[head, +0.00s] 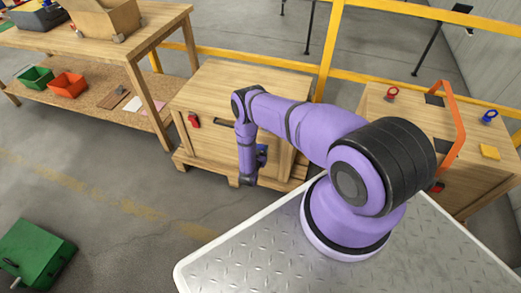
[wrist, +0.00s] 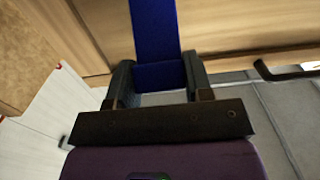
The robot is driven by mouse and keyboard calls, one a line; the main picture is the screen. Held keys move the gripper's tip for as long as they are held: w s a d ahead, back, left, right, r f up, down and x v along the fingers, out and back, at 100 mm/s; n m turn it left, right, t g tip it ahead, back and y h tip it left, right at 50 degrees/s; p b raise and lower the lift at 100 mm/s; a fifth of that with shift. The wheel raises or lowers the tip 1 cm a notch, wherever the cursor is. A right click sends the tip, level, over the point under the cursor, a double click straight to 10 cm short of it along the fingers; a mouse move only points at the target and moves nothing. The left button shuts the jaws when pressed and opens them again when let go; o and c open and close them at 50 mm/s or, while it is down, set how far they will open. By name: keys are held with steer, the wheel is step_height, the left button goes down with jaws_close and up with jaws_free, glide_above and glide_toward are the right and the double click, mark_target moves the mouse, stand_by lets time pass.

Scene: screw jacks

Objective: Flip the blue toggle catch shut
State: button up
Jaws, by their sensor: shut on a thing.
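The blue toggle catch (head: 262,154) is on the front of the wooden crate (head: 235,92), largely hidden behind my arm in the head view. In the wrist view its blue lever (wrist: 155,30) runs from the top edge down between the two dark fingers. My gripper (wrist: 159,77) is shut on the lower end of that lever, with a finger on each side. In the head view my gripper (head: 247,180) hangs low at the crate's front. The catch's base and hook cannot be made out.
A red catch (head: 193,119) sits on the left of the crate front. A wooden workbench (head: 100,42) stands at left, with green (head: 36,78) and orange (head: 68,85) bins below. Another crate (head: 450,137) with an orange handle stands at right. A green box (head: 38,250) lies on the floor.

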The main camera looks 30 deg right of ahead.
steer(key=shift+w+d+r+g+y, duration=0.35)
steer(key=shift+r+g+y, duration=0.15)
steer(key=shift+r+y, duration=0.1)
steer(key=shift+w+d+r+g+y, duration=0.3)
steer(key=shift+r+g+y, duration=0.2)
steer(key=shift+y, duration=0.1)
steer(key=shift+w+d+r+g+y, duration=0.35)
steer(key=shift+d+g+y, duration=0.25)
steer(key=shift+y, duration=0.2)
steer(key=shift+w+d+r+g+y, duration=0.25)
steer(key=shift+w+d+g+y, duration=0.15)
steer(key=shift+g+y, duration=0.3)
steer(key=o, duration=1.3)
steer(key=shift+s, duration=0.1)
steer(key=v, duration=1)
steer(key=shift+s+a+r, duration=0.1)
steer(key=shift+s+r, duration=0.1)
steer(key=shift+r, duration=0.05)
steer(key=shift+c, duration=0.3)
